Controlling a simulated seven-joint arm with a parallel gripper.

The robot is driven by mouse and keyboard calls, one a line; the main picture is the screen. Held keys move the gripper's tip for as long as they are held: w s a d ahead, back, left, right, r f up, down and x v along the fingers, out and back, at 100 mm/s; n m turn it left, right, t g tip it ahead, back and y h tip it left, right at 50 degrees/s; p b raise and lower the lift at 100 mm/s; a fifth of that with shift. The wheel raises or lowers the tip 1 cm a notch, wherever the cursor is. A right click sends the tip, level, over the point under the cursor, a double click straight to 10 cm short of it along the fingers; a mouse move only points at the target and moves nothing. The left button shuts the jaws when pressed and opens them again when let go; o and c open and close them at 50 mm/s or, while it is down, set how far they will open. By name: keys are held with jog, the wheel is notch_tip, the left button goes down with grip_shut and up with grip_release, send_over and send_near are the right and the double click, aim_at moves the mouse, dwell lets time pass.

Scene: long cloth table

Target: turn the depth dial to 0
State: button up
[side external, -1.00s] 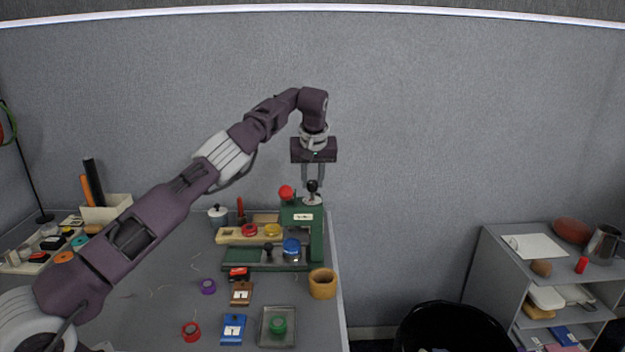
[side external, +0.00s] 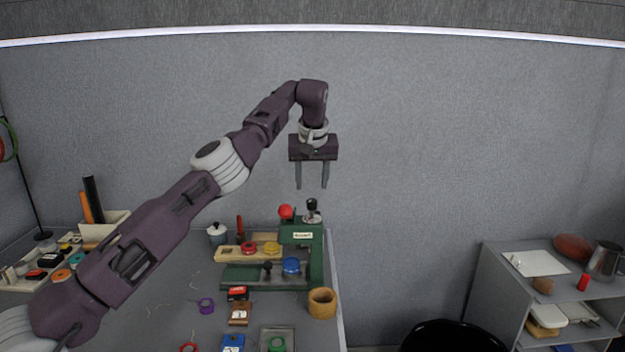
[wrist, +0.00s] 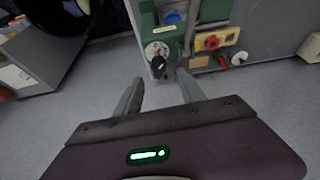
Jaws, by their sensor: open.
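The depth dial (side external: 312,219) is a pale disc with a black knob (side external: 311,205) on top of the green press (side external: 302,236). In the wrist view the dial face (wrist: 153,49) shows markings and a little red, too small to read. The black knob also shows there (wrist: 158,64). My gripper (side external: 312,187) is open and empty, pointing down just above the knob and apart from it. In the wrist view the fingertips (wrist: 160,79) are spread wide, with the knob beyond the gap between them.
A red ball-topped lever (side external: 286,212) stands just left of the dial. A wooden tray (side external: 230,254) with red and yellow pieces sits beside the press. The space above the press is clear.

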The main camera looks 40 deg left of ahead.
jog(key=shift+d+r, duration=0.15)
jog(key=shift+r, duration=0.15)
